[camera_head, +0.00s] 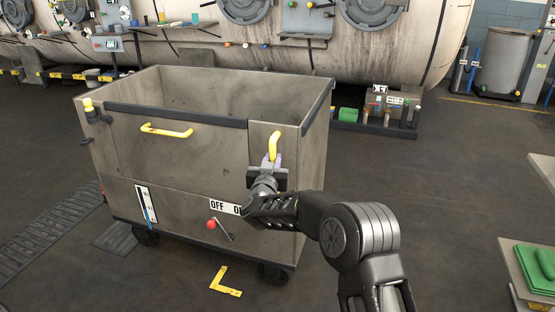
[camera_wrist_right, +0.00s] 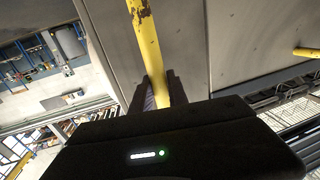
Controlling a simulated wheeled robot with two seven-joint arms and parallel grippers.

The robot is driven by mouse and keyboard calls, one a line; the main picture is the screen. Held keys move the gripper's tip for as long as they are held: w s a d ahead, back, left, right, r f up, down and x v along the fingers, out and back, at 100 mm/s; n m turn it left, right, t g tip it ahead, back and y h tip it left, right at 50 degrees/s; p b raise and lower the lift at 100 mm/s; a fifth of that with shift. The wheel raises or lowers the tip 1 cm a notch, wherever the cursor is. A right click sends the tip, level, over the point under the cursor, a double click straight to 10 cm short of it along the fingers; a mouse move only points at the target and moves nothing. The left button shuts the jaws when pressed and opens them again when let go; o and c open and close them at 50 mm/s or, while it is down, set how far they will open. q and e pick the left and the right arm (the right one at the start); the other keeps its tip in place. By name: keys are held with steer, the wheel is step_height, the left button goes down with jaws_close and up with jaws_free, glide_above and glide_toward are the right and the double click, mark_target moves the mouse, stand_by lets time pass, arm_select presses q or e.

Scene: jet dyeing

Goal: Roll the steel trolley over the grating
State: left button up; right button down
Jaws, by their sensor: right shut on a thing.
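The steel trolley (camera_head: 200,150) is a large open-topped box on black wheels, standing upright on the dark floor in the head view. My right gripper (camera_head: 274,166) is shut on the yellow vertical handle (camera_head: 274,143) at the trolley's right front. In the right wrist view the two dark fingers (camera_wrist_right: 160,92) lie either side of the yellow handle (camera_wrist_right: 146,45). A second, horizontal yellow handle (camera_head: 166,130) is free on the front panel. The floor grating (camera_head: 45,235) runs along the floor to the left of the trolley. My left gripper is not in view.
A large stained steel vessel (camera_head: 390,50) stands behind the trolley. A pump unit (camera_head: 378,112) sits on the floor at its back right. A yellow corner mark (camera_head: 226,284) lies in front of the trolley. Open floor lies right of the trolley.

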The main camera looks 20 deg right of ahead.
steer(key=shift+a, duration=0.35)
steer(key=c, duration=1.3)
jaws_free()
steer(key=shift+w, duration=0.15)
steer(key=p+v, duration=0.1)
steer(key=v, duration=0.7)
steer(key=shift+w, duration=0.1)
